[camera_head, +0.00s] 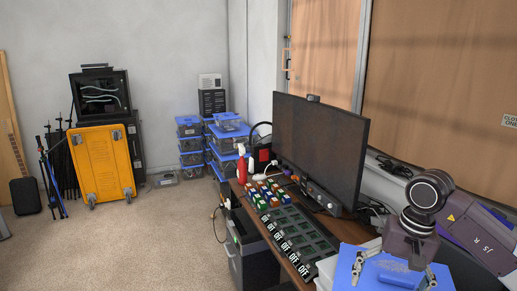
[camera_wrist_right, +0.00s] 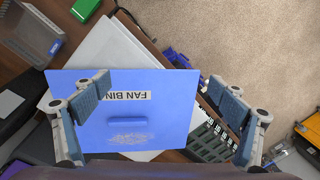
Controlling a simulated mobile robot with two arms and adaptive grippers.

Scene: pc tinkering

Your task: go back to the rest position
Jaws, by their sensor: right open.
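My right gripper (camera_head: 394,268) is at the lower right of the head view. It is open, its two fingers spread wide with nothing between them. In the right wrist view the open gripper (camera_wrist_right: 160,88) is above a blue panel labelled "FAN BIN" (camera_wrist_right: 80,82), which has a raised handle in its middle. The blue panel also shows under the gripper in the head view (camera_head: 345,266). The fingers appear apart from the panel and its handle. My left gripper is in neither view.
A monitor (camera_head: 320,140) stands on the desk left of my right arm. A dark tray with "OFF" labels (camera_head: 299,236) and several coloured blocks (camera_head: 265,193) lie in front of it. Blue-lidded boxes (camera_head: 190,142) and an orange cart (camera_head: 102,164) stand farther back. The carpet (camera_head: 120,240) at left is clear.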

